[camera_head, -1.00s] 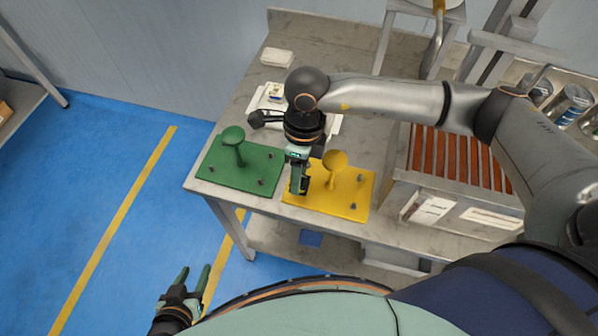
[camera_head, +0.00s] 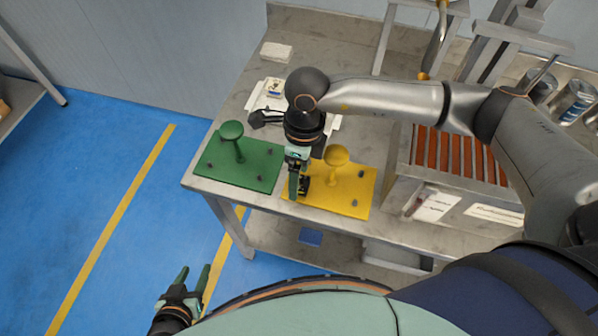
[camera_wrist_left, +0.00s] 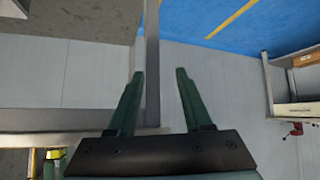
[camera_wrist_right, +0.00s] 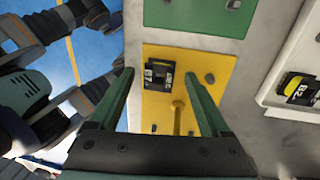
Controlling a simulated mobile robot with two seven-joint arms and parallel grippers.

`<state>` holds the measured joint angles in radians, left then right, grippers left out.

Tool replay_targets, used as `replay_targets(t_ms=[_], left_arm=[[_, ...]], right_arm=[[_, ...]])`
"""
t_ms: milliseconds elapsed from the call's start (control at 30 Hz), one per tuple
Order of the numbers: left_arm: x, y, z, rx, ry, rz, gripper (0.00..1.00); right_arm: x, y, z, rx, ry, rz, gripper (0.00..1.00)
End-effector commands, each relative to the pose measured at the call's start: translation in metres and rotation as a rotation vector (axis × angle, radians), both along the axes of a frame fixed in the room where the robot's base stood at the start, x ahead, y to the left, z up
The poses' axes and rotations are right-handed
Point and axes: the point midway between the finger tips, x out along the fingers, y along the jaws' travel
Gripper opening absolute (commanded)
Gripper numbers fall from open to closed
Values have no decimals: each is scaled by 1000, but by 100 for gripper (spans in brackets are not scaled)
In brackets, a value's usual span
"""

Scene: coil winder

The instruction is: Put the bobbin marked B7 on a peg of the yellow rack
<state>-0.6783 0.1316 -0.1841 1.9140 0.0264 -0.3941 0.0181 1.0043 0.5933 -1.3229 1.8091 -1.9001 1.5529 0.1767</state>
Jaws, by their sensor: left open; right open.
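The yellow rack (camera_head: 335,200) lies on the table beside the green rack. It has a tall knobbed post (camera_head: 336,157) and short grey pegs (camera_head: 362,178). A black bobbin (camera_wrist_right: 160,76) with a pale label sits at one corner of the yellow rack, seemingly on a peg; I cannot read its mark surely. My right gripper (camera_head: 299,190) is low over that corner. In the right wrist view its open fingers (camera_wrist_right: 158,76) stand on either side of the bobbin. My left gripper (camera_head: 194,276) is open and empty, off the table's front; its fingers (camera_wrist_left: 158,74) also show apart in its wrist view.
The green rack (camera_head: 262,176) has a post and bare pegs. A white tray (camera_wrist_right: 283,110) holds a bobbin marked B2 (camera_wrist_right: 300,89). A box with orange-brown slats (camera_head: 450,155) stands right of the yellow rack. A white block (camera_head: 277,51) lies at the back.

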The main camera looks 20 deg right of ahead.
Motion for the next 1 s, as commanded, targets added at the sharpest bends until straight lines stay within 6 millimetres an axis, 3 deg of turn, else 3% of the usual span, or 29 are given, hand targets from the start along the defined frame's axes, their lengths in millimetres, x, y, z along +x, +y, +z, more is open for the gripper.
replay_targets(t_ms=[367, 500, 800, 1000], left_arm=[[-2, -2, -1, -1, 14, -4, 50], [6, -12, 10, -15, -3, -21, 50], [6, -11, 8, -14, -3, -20, 50], [6, -10, 6, -12, -1, -18, 50]], right_arm=[[0, 0, 0, 0, 0, 0, 81], [4, -2, 25, 2, -6, -1, 81], [11, -8, 92, 0, -5, 0, 81], [13, -11, 117, 0, -2, 0, 81]])
